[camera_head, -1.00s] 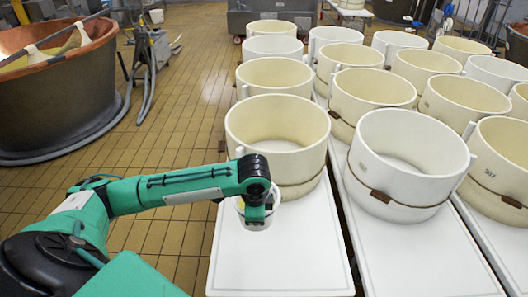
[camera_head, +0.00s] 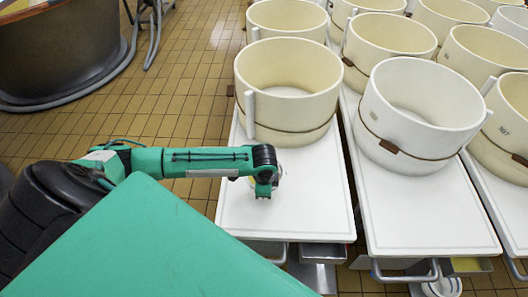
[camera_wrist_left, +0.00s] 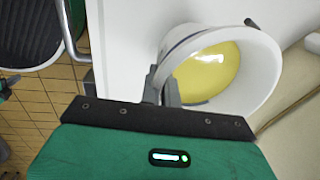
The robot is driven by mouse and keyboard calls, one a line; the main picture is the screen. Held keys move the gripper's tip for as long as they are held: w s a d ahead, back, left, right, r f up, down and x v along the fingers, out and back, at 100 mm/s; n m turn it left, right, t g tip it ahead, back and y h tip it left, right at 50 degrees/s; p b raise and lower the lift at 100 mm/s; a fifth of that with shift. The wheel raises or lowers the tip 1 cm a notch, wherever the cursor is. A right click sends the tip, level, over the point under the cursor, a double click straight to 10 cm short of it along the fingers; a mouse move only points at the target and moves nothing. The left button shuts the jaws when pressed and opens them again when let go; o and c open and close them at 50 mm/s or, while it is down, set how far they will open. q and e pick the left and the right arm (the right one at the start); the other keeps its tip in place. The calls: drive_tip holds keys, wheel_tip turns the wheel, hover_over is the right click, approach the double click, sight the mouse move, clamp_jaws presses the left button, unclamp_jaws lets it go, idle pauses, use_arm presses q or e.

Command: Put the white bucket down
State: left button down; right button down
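The white bucket (camera_wrist_left: 258,55) holds yellow liquid and fills much of the left wrist view. My left gripper (camera_wrist_left: 163,88) has its narrow fingers at the bucket's rim, one on each side of the wall, shut on it. In the head view my left gripper (camera_head: 264,190) is over the near white table (camera_head: 300,218), and it hides most of the bucket (camera_head: 279,173). The bucket is over or on the table top; I cannot tell whether its base touches. My right gripper is not in view.
A large cream ring mould (camera_head: 287,85) stands on the same table just behind the gripper. A white mould (camera_head: 418,110) stands on the table to the right, with several more behind. A copper vat (camera_head: 60,50) is at the far left. The table's front part is clear.

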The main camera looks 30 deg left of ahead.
use_arm(q)
wheel_tip(320, 180, down, 4)
drive_tip(key=shift+r, duration=0.25)
drive_tip(key=c, duration=1.6)
unclamp_jaws()
drive_tip(key=shift+f, duration=0.1)
drive_tip(key=shift+c, duration=0.2)
wheel_tip(320, 180, up, 12)
drive_tip(key=s, duration=0.1)
drive_tip(key=shift+s+d+p, duration=0.15)
drive_tip(key=shift+d+p, duration=0.15)
drive_tip(key=shift+d, duration=0.1)
